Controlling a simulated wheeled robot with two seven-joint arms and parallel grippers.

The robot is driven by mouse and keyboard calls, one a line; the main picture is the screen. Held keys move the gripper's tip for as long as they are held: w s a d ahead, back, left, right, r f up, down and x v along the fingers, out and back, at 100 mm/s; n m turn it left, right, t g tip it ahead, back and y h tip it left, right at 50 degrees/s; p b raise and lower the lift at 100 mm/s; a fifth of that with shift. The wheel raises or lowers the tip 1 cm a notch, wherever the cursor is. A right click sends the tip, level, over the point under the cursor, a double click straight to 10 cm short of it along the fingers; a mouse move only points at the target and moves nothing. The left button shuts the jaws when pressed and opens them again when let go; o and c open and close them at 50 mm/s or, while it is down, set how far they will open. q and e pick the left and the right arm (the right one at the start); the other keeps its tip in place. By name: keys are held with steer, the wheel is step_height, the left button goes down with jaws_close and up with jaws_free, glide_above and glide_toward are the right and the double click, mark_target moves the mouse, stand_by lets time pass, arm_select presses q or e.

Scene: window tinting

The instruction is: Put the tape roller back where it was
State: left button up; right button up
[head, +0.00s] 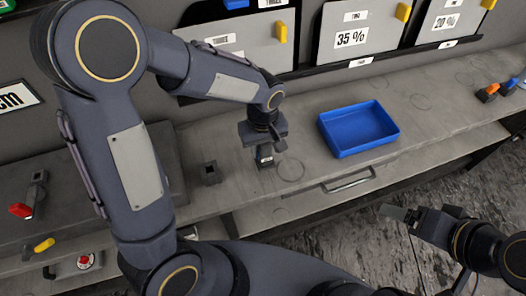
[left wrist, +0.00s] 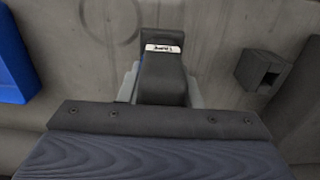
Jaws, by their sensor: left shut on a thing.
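My left gripper (head: 264,150) points down over the grey workbench (head: 320,185), left of the blue tray. In the left wrist view its two grey fingers (left wrist: 160,90) are on either side of a dark block-like thing, which I take for the tape roller (left wrist: 162,75). A small white label (left wrist: 164,48) is at its far end; the print is too small to read. In the head view the gripper hides most of it, and I cannot tell whether it touches the bench. My right gripper (head: 400,213) is at the lower right, away from the bench; its finger gap is unclear.
An empty blue tray (head: 358,128) stands to the right. A small black square holder (head: 210,173) stands to the left. Red-handled (head: 28,202) and yellow-handled (head: 40,246) tools are at far left. Film panels, one marked 35 % (head: 352,40), line the back.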

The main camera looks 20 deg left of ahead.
arm_select(q)
steer(key=shift+f, duration=1.55)
steer(key=shift+w+f, duration=0.1)
steer(key=shift+f, duration=0.1)
steer(key=o, duration=1.1)
